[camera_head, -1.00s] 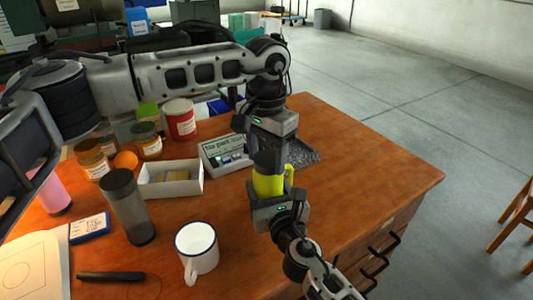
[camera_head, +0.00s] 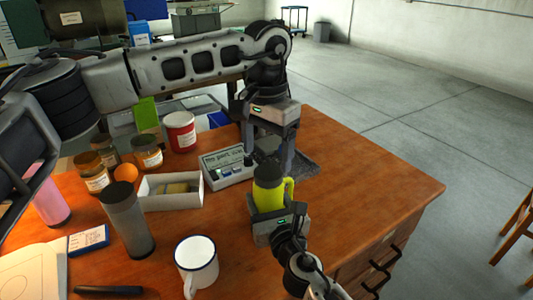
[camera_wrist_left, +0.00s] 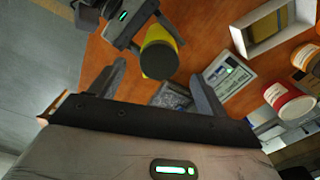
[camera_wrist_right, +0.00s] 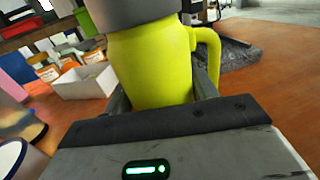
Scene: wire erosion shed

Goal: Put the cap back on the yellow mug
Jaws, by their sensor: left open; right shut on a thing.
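The yellow mug (camera_head: 268,196) is upright above the desk, its handle to the right. The dark grey cap (camera_head: 268,173) sits on its top; it also shows from above in the left wrist view (camera_wrist_left: 159,60) and at the top edge of the right wrist view (camera_wrist_right: 135,12). Whether it is fully seated I cannot tell. My left gripper (camera_head: 268,161) is open and empty, just above the cap and apart from it, fingers pointing down. My right gripper (camera_head: 268,208) is shut on the mug's body (camera_wrist_right: 152,65) from the near side.
A white enamel mug (camera_head: 196,262), a grey tumbler (camera_head: 127,222), a white open box (camera_head: 160,203) and a grey meter (camera_head: 226,167) stand to the left. Several jars and a red can (camera_head: 181,132) are behind them. The desk's right side (camera_head: 370,185) is clear.

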